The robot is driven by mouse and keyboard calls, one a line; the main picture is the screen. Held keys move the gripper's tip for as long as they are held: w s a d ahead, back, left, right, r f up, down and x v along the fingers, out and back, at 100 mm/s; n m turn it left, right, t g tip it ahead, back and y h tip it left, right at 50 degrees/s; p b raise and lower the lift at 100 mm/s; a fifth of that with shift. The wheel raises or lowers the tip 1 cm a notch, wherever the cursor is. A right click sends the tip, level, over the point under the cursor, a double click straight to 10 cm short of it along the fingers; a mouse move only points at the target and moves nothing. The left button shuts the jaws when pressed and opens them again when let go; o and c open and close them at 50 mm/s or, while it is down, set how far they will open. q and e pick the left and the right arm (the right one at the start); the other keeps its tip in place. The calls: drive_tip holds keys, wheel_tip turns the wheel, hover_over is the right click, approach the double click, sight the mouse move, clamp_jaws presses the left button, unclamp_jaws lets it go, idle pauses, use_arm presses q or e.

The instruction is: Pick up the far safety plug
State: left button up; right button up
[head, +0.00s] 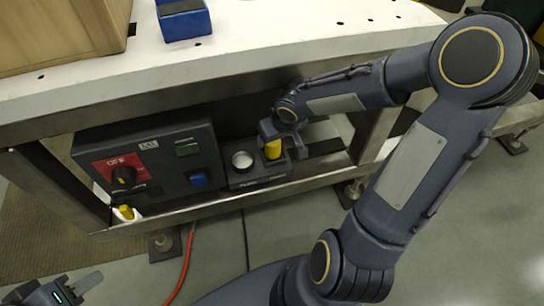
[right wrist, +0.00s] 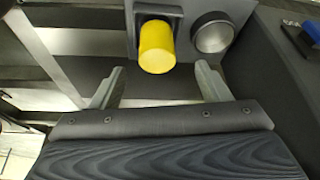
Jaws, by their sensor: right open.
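A yellow safety plug (head: 272,149) stands in a dark square socket on a small plate beside the control box, on the lower shelf. It also shows in the right wrist view (right wrist: 157,47). A second yellow plug (head: 125,211) sits in a white holder at the shelf's left end. My right gripper (right wrist: 158,78) is open and empty, with the first plug just beyond its fingertips and roughly centred between them. In the head view its wrist partly hides that plug. My left gripper (head: 62,290) is at the lower left, away from the plugs; its jaw opening is unclear.
A round silver-rimmed fitting (right wrist: 213,36) is right beside the plug. The dark control box (head: 150,160), with a red panel, black knob and blue button, stands left of it. The white tabletop (head: 260,45) overhangs the shelf. A red cable (head: 183,265) runs along the floor.

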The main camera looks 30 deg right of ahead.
sight(273, 144)
drive_tip(key=b+x, duration=0.1)
drive_tip(key=x, duration=0.2)
drive_tip(key=b+x, duration=0.2)
drive_tip(key=x, duration=0.2)
drive_tip(key=shift+s+d+f, duration=0.1)
drive_tip(key=shift+s+d, duration=0.05)
drive_tip(key=shift+s, duration=0.05)
drive_tip(key=shift+w+f, duration=0.25)
drive_tip(key=shift+f, duration=0.15)
drive_tip(key=shift+c, duration=0.4)
drive_tip(key=c, duration=1.2)
drive_tip(key=shift+o, duration=0.2)
drive_tip(key=shift+r, duration=0.25)
